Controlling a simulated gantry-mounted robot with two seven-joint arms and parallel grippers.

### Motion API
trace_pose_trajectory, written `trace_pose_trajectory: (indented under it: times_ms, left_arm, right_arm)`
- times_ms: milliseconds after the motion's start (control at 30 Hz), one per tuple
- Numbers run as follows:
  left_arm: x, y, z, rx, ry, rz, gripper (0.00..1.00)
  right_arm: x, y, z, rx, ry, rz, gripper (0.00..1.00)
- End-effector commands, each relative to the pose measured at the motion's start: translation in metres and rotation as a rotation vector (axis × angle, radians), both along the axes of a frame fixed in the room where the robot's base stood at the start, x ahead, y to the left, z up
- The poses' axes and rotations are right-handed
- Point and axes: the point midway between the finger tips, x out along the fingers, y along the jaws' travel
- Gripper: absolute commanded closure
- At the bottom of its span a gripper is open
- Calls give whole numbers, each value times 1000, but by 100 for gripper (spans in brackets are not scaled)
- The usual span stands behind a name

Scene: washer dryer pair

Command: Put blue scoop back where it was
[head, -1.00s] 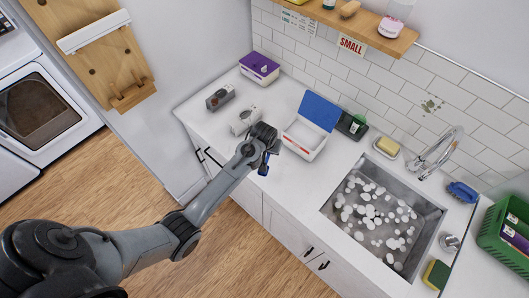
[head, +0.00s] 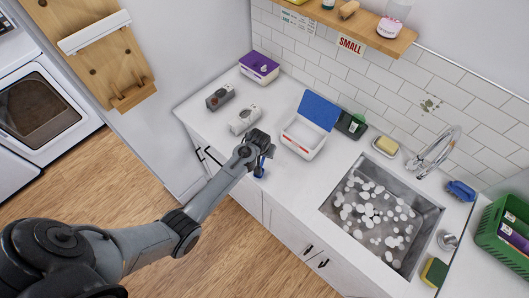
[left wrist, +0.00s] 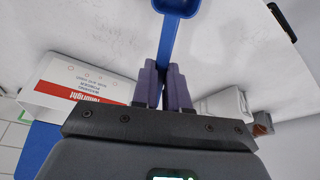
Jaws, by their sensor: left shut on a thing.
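A blue scoop (left wrist: 167,40) is held by its handle between the purple fingers of my left gripper (left wrist: 164,82) in the left wrist view. Its bowl points away from the gripper, at the top of that picture. In the head view my left gripper (head: 262,158) is over the front edge of the white counter, with the blue scoop (head: 259,171) partly showing below it. A white box with an open blue lid (head: 302,137) stands on the counter just right of the gripper; it also shows in the left wrist view (left wrist: 75,92). My right gripper is not in view.
Two small grey and white devices (head: 244,119) lie left of the box. A purple-lidded container (head: 259,68) stands at the back corner. A sink (head: 432,222) with white pieces in it is at right. Counter (head: 285,180) is bare between box and sink.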

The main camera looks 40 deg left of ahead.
Motion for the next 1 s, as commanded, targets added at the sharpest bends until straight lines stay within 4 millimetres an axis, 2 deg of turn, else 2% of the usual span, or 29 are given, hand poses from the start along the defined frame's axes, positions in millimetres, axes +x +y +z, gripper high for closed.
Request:
trace_pose_trajectory:
  times_ms: [100, 133, 300, 567, 733, 867, 1000]
  left_arm:
    - [0, 0, -3, 0, 0, 0, 100]
    - [0, 0, -4, 0, 0, 0, 85]
    - [0, 0, -3, 0, 0, 0, 61]
    - [0, 0, -2, 0, 0, 0, 61]
    - [-1, -1, 5, 0, -1, 0, 61]
    - [-6, -2, 19, 1, -2, 0, 61]
    - [-13, -5, 42, 1, -4, 0, 61]
  right_arm:
    - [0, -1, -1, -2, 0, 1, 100]
    - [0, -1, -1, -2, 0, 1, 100]
    - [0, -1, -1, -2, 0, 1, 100]
    - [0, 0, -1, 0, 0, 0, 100]
    - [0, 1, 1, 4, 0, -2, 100]
    - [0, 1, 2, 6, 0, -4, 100]
    - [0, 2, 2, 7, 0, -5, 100]
